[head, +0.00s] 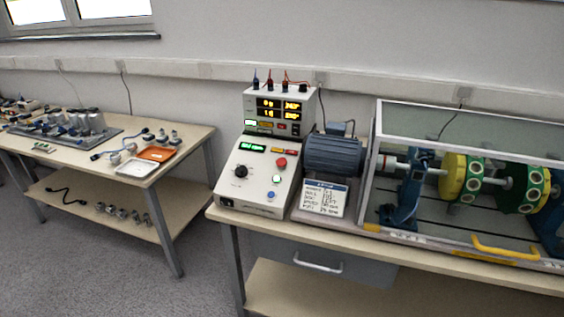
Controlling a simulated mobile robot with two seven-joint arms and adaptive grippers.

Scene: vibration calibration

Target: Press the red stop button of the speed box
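The speed box (256,196) is a light grey console with a sloped front, standing at the left end of the right-hand bench. Its red stop button (281,163) sits on the upper right of the sloped panel. Neither of my grippers shows in the head view.
Right of the box are a blue motor (334,153), a label card (323,197) and a framed clear enclosure (470,109) with yellow and green discs. The bench (420,255) has a drawer below. Another table (95,162) with trays and sensors stands left, across a floor gap.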

